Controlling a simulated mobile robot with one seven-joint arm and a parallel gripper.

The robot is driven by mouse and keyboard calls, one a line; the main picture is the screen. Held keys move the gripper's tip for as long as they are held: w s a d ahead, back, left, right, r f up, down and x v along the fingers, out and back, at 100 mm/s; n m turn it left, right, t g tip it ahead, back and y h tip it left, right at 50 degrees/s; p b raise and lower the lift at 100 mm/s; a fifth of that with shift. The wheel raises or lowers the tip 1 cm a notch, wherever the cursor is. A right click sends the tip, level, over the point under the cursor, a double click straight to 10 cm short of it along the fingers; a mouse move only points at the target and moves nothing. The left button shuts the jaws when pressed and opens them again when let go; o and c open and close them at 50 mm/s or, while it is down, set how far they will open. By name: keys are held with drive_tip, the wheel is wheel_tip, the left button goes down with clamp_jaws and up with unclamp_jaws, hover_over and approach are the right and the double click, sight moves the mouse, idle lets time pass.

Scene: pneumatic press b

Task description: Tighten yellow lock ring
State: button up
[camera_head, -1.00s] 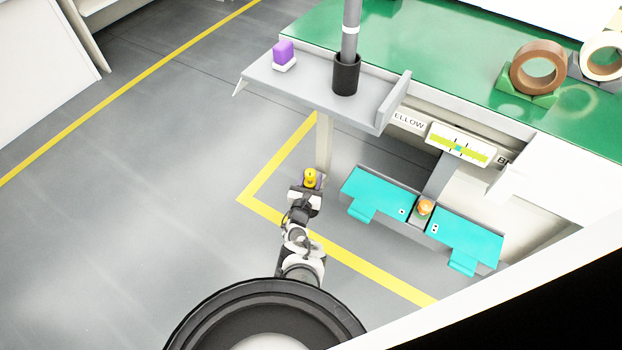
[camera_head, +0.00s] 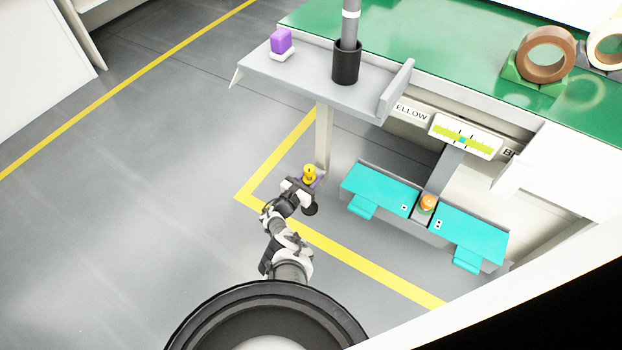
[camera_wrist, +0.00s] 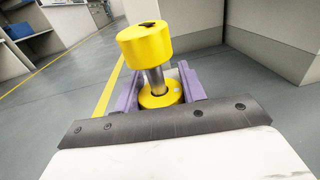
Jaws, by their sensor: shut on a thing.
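The yellow lock ring (camera_wrist: 160,97) sits low around a grey metal stem, under a larger yellow cap (camera_wrist: 145,45) with a dark mark on top. In the head view the yellow part (camera_head: 309,174) shows small beside the light table leg. My gripper (camera_wrist: 155,90) has purple fingers, one on each side of the lock ring, and is shut on it. In the head view my gripper (camera_head: 312,182) reaches the yellow part from the front, and its fingers are mostly hidden there.
Teal panels (camera_head: 380,190) with an orange-topped button (camera_head: 428,202) stand to the right. The floor at the left is clear.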

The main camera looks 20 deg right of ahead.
drive_tip(key=shift+s+f+m+g+h+b, duration=0.1)
drive_tip(key=shift+m+g+h+b, duration=0.7)
drive_tip(key=shift+g, duration=0.4)
drive_tip(key=o, duration=1)
drive_tip(key=shift+d, duration=0.1)
drive_tip(key=p+v, duration=0.4)
drive_tip(key=v, duration=1)
drive_tip(key=shift+r, duration=0.2)
